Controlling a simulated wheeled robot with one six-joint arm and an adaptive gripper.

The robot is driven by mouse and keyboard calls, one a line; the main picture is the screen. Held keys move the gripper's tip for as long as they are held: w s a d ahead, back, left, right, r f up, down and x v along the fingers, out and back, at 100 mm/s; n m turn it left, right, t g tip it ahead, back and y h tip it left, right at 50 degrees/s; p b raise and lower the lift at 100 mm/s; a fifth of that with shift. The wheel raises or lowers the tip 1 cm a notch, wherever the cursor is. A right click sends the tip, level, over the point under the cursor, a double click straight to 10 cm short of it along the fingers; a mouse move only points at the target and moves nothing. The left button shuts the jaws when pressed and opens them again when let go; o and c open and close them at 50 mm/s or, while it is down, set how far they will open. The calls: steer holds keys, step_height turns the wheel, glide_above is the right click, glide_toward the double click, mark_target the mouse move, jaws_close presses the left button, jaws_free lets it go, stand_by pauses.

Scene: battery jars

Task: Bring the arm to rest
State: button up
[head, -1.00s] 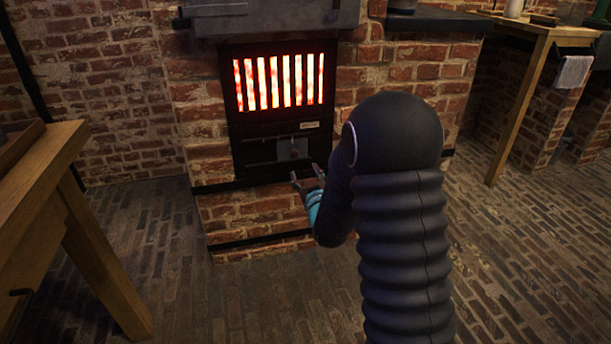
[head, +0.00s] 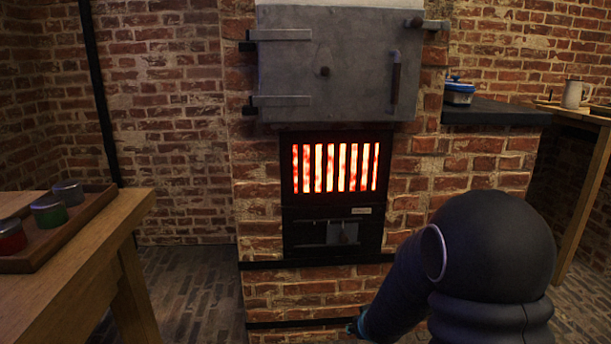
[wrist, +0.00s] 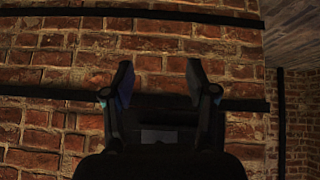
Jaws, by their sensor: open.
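My gripper (wrist: 160,85) shows in the wrist view with its two fingers apart and nothing between them. It faces the brick wall (wrist: 160,60) of the stove base. In the head view my dark arm fills the lower right, bent at a rounded joint. The gripper is mostly out of sight there, with only a small teal part at the bottom edge.
The brick stove has a glowing grate (head: 335,168) and a grey metal door (head: 335,65) above it. A wooden table (head: 95,245) at left bears a tray (head: 88,212) with coloured jars. A dark shelf (head: 495,113) holds a blue-lidded container (head: 459,92).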

steer(key=s+r+m+g+p, duration=0.1)
steer(key=s+r+p, duration=0.5)
steer(key=s+r, duration=2.2)
steer(key=shift+s+d+r+m+g, duration=0.35)
steer(key=shift+s+g, duration=0.35)
steer(key=shift+s, duration=0.5)
